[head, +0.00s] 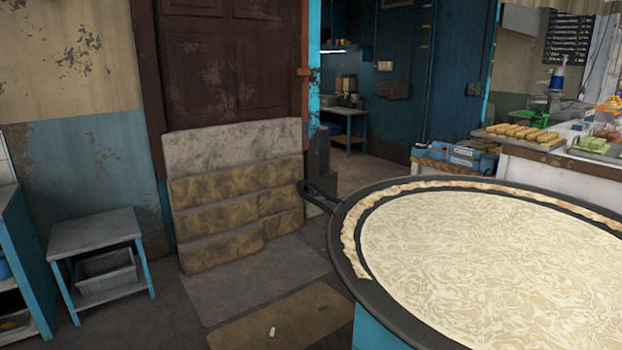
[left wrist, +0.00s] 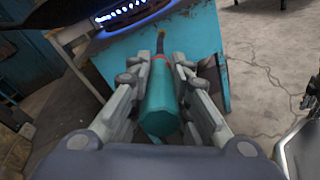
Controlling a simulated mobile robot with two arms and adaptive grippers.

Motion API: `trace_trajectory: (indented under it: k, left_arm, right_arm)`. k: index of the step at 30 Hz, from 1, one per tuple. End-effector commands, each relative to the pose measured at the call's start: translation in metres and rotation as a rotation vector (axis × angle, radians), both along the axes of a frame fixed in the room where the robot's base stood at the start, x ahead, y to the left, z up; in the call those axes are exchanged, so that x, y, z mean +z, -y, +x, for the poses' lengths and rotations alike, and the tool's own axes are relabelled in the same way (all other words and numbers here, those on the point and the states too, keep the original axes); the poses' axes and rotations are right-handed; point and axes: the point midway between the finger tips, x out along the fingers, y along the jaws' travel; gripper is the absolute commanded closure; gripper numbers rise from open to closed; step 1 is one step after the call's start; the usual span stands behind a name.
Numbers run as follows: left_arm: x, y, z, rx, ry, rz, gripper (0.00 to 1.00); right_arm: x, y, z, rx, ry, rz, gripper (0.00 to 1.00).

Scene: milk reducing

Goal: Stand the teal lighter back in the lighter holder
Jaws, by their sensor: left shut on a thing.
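In the left wrist view, my left gripper (left wrist: 166,78) is shut on the teal lighter (left wrist: 161,105). The lighter's thick teal body lies between the two fingers. A reddish band and a thin dark nozzle show at its far end, pointing away toward the blue stand under the burner. The lighter and both grippers are out of the head view. I cannot make out the lighter holder in either view.
A lit burner (left wrist: 128,13) with blue flames sits on a blue stand (left wrist: 196,38) just beyond the lighter. A wide black pan (head: 345,250) of pale milk fills the right of the head view. A small grey-topped table (head: 95,232) stands left. Floor between is mostly clear.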

Motion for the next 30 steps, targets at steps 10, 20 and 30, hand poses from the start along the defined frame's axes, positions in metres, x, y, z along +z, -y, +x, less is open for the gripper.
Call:
trace_trajectory:
  k: [10, 20, 30]
  left_arm:
    - [0.001, -0.014, -0.004, 0.032, 0.001, -0.002, 1.00]
    - [0.024, 0.012, -0.013, 0.214, -0.001, -0.004, 1.00]
    - [0.053, 0.010, -0.028, 0.500, -0.003, 0.000, 1.00]
  right_arm:
    - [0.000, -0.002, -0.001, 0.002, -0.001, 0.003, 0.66]
    - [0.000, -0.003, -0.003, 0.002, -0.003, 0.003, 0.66]
    - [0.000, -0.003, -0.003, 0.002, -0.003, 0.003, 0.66]
